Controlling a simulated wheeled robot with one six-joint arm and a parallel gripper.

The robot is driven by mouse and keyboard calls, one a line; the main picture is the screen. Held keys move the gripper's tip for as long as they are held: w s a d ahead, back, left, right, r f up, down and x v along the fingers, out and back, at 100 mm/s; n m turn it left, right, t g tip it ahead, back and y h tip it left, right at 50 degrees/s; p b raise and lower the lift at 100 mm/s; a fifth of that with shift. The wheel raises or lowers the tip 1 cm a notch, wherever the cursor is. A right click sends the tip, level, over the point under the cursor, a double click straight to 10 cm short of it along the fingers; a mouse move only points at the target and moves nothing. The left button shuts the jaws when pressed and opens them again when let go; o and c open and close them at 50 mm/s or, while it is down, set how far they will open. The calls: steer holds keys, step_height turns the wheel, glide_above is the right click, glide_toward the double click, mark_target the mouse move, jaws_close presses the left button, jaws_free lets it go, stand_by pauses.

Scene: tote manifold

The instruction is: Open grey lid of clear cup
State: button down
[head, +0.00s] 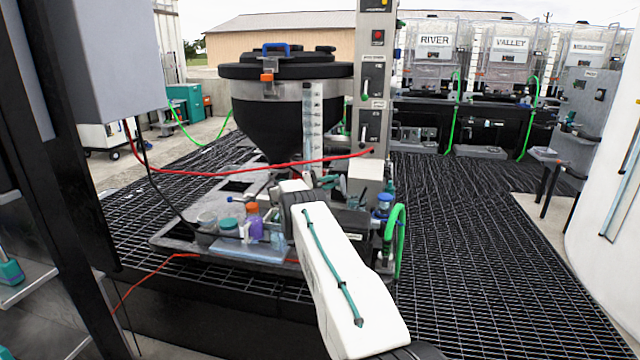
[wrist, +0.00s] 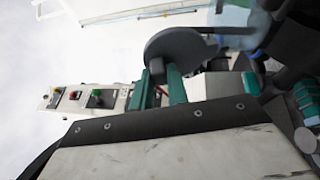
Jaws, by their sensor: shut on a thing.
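In the wrist view, the two teal fingers of my gripper (wrist: 166,82) reach up to a dark grey round lid (wrist: 176,46) and are shut on it. The lid shows as a flat disc tilted in the picture. A clear, bluish see-through part (wrist: 232,16) shows to its upper right; I cannot tell whether it is the clear cup or whether the lid touches it. In the head view, my arm hides the gripper.
Beside it are a teal-lidded jar (head: 229,226) and an orange-capped purple bottle (head: 254,219). A black hopper (head: 285,105) and a control column (head: 374,90) rise behind. A red hose (head: 230,172) crosses the bench. Open grating (head: 480,220) lies to the right.

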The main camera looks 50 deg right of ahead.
stand_by(0.3)
steer(key=c, duration=1.4)
jaws_free()
steer(key=shift+s+d, duration=0.1)
steer(key=shift+o, duration=0.2)
steer(key=v, duration=0.8)
